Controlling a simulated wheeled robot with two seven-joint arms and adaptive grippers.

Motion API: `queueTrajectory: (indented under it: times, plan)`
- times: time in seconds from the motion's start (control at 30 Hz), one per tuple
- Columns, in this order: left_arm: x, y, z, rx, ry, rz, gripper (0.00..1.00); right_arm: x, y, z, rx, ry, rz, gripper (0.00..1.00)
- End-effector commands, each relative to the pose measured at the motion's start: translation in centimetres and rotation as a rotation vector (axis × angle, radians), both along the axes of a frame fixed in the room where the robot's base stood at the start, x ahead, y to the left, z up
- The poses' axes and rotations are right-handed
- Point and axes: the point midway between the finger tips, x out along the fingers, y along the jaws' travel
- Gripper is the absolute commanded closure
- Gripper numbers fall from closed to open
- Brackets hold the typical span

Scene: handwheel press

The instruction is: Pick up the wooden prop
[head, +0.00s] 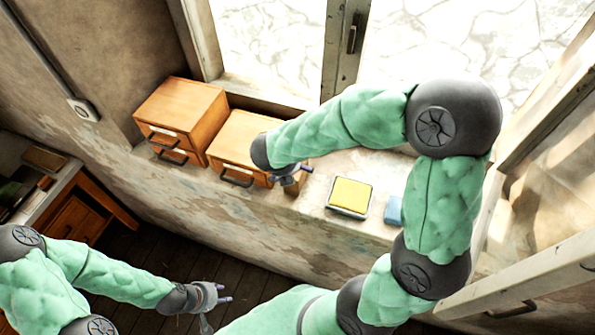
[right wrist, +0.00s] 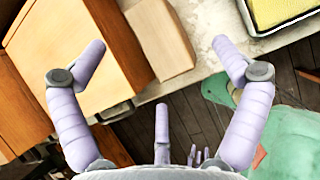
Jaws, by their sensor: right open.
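The wooden prop seems to be the pale, flat wooden block (right wrist: 160,38) on the sill in the right wrist view, beside the drawer box. My left gripper (head: 218,300) is low over the floor, fingers apart and empty.
Two wooden drawer boxes (head: 180,112) (head: 232,142) stand on the worn sill (head: 312,194). To the right lie a yellow sponge in a tray (head: 351,194) and a blue block (head: 393,211). A window frame (head: 337,50) stands behind; a desk (head: 70,205) is at far left.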

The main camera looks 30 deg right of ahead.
Motion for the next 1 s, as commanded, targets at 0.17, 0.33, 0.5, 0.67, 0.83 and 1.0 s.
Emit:
queueTrajectory:
  times: [0.17, 0.33, 0.5, 0.67, 0.83, 1.0]
  plan:
    - [0.0, 0.0, -0.2, 0.000, 0.000, 0.000, 0.60, 0.7, -0.8, -1.8, 0.001, 0.001, -0.001, 0.03]
    - [0.0, 0.0, -0.2, 0.000, 0.000, 0.000, 0.60, 1.1, -1.0, -2.6, 0.001, 0.000, -0.001, 0.03]
    - [0.0, 0.0, 0.0, 0.000, 0.000, 0.000, 0.60, 2.2, -1.5, -4.5, 0.001, 0.004, -0.001, 0.03]
    - [0.0, 0.0, -0.1, 0.000, 0.000, 0.000, 0.60, 2.9, -2.2, -6.2, 0.001, 0.001, -0.002, 0.03]
    - [0.0, 0.0, -0.1, 0.000, 0.000, 0.000, 0.60, 3.1, -2.4, -6.7, 0.001, -0.001, -0.001, 0.03]
    - [0.0, 0.0, -0.1, 0.000, 0.000, 0.000, 0.60, 3.1, -2.4, -6.6, 0.002, -0.002, -0.001, 0.05]
